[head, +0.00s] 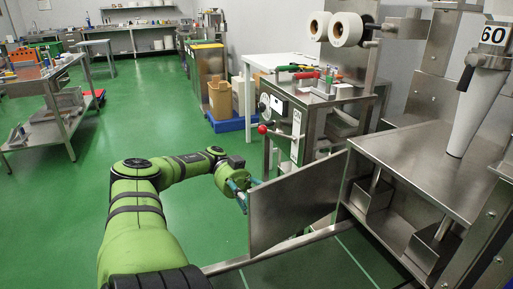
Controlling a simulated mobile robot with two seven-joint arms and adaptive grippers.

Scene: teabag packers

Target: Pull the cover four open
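A flat grey metal cover panel (296,205) stands upright in the lower middle of the head view. It sticks out from the steel machine (430,170) on the right, whose inside compartment shows behind it. I see no number on the panel, so I cannot tell whether it is cover four. My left gripper (242,191), on the green arm, is at the panel's upper left edge. Its fingertips are partly hidden and small, so I cannot tell if they grip the edge or only touch it. My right gripper is not in view.
A grey rail (275,250) runs low in front of the machine. Behind the panel stands a steel machine with a red-knobbed lever (262,129) and white rolls (345,30). Green floor (140,100) is clear behind my arm.

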